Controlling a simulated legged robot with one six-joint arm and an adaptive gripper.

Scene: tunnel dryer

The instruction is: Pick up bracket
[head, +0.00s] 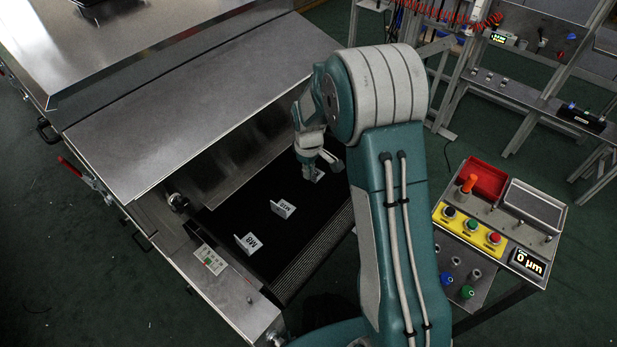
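Several light grey brackets sit in a row on the black conveyor belt (220,214) of the dryer. The nearest bracket (250,243) is marked "M8" and stands at the lower left. A middle bracket (283,208) is marked "M10". A third bracket (318,175), farther along the row, shows partly below my gripper (322,173). My gripper points down over this third bracket, with its fingers spread apart on either side. Its marking cannot be read, and I cannot tell whether the fingers touch it.
The dryer's metal hood (190,105) rises behind the belt, with a side wall at the left. A control stand (500,235) with a red tray (484,181), buttons and a display reading "0 µm" stands at the right. A shelf rack (510,90) is behind.

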